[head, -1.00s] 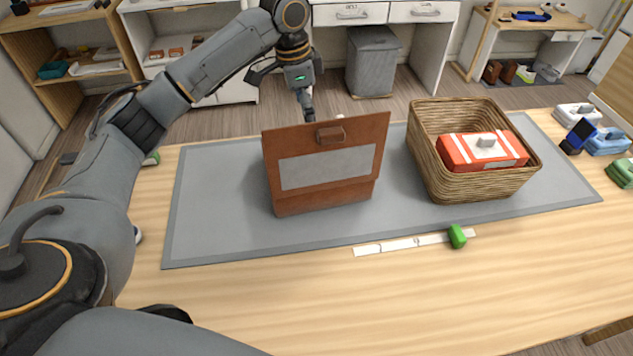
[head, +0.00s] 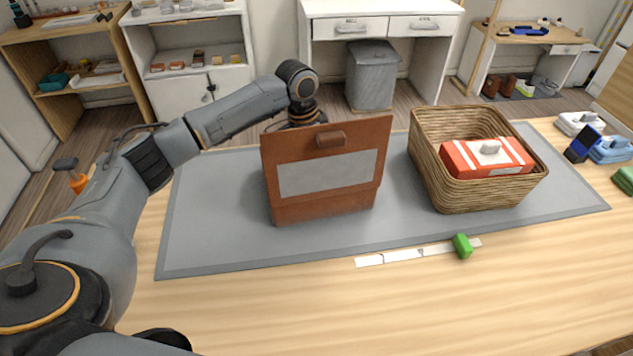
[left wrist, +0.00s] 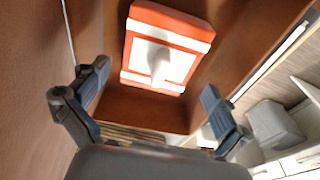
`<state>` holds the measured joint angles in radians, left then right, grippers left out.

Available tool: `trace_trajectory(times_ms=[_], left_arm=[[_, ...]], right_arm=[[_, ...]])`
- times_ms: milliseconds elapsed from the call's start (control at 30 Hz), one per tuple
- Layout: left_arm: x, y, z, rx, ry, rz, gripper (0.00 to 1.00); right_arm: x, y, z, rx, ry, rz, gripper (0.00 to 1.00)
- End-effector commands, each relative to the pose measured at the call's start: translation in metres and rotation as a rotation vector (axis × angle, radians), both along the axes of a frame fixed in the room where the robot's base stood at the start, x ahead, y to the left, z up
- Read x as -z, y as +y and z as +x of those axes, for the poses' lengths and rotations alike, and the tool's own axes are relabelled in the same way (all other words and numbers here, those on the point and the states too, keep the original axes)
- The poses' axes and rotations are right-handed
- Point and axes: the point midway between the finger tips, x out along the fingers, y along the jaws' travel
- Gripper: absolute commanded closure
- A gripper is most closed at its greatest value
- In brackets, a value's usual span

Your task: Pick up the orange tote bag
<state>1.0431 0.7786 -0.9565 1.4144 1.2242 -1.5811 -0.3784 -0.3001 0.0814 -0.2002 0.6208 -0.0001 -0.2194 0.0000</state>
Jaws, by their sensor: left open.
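An orange bag-like item with white bands and a white handle (left wrist: 165,50) shows in the left wrist view, framed by brown walls. It looks like the orange-red item (head: 486,156) in the wicker basket in the head view; I cannot tell if they are one thing. A brown box (head: 322,205) with a grey panel and a knob stands upright on the mat. My left gripper (left wrist: 154,80) is open and empty, its fingers either side of the lower part of the orange item, apart from it. In the head view it is hidden behind the brown box. My right gripper is not in view.
The wicker basket (head: 480,195) stands right of the box on the grey mat (head: 225,245). Blue and white items (head: 608,150) sit at the far right. The table front is clear.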

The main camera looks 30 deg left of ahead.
Motion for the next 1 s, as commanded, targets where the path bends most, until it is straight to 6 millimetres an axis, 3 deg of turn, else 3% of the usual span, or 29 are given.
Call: trace_trajectory(times_ms=[200, 500, 700, 1000], left_arm=[[0.032, -0.003, 0.003, 0.000, 0.004, 0.000, 0.00], [0.038, -0.004, 0.004, 0.000, 0.001, 0.000, 0.00], [0.038, -0.004, 0.004, 0.000, 0.001, 0.000, 0.38], [0.034, -0.004, 0.004, 0.001, 0.000, 0.000, 0.38]], right_arm=[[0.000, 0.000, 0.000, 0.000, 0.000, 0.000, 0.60], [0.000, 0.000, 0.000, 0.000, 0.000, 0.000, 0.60], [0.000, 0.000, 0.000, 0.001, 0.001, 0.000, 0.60], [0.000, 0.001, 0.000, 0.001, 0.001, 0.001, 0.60]])
